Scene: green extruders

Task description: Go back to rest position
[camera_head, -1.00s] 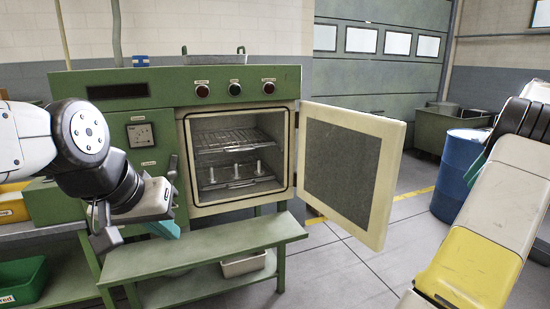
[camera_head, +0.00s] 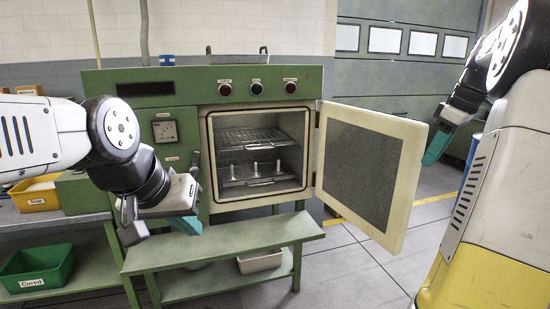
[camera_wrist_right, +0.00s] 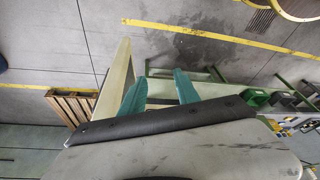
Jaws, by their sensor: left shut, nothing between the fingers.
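My left gripper (camera_head: 188,225) hangs in front of the green oven (camera_head: 180,95), at the left, above the end of the green bench. Its teal fingertips are together and it holds nothing. My right gripper (camera_head: 437,147) is at the right, beyond the open oven door's outer edge in the picture, with teal fingertips pointing down. In the right wrist view its two teal fingers (camera_wrist_right: 160,90) stand apart with nothing between them.
The oven door (camera_head: 408,190) stands wide open between my arms. A wire rack and a tray with metal posts (camera_head: 255,170) are inside. A green bench (camera_head: 225,240) stands in front. A yellow bin (camera_head: 38,196) and a green "Cured" bin (camera_head: 40,268) are at the left.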

